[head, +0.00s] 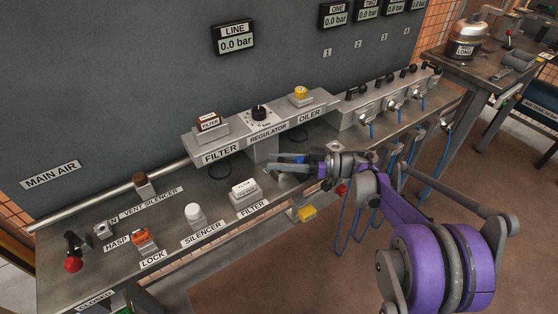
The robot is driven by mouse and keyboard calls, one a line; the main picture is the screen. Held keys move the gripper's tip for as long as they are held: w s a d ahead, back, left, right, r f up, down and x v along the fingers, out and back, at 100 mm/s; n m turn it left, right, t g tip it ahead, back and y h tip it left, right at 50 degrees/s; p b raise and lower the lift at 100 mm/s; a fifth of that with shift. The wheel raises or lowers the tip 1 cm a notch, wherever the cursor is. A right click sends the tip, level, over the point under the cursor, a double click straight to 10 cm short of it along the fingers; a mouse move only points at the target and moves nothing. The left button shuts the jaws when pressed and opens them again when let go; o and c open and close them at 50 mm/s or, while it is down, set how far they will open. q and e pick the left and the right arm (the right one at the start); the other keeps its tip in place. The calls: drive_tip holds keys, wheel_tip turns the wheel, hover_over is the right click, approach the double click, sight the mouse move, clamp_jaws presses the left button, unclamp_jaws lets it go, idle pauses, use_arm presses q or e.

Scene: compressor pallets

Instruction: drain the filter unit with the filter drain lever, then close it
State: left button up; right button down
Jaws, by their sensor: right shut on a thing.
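The filter unit (221,146) is a grey block with a FILTER label and a brown-topped piece on it, joined to the regulator and oiler. A dark round part (220,171) shows beneath it. My right gripper (272,161) is below and in front of the regulator, its fingers pointing left. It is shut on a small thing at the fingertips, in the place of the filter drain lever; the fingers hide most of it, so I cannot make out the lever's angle. My left gripper is not in view.
The bench (80,250) holds a red-knobbed lever (72,262), an orange lock (144,240), a white silencer (194,214) and a white spare filter (244,192). Blue hoses (349,205) hang right of my gripper. The LINE gauge (233,39) reads 0.0 bar.

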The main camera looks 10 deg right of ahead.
idle(0.3)
drive_tip(key=c, duration=0.6)
unclamp_jaws()
drive_tip(key=shift+w, duration=0.1)
drive_tip(key=p+v, duration=0.1)
drive_tip(key=v, duration=1)
drive_tip(key=shift+a, duration=0.1)
drive_tip(key=shift+o, duration=0.4)
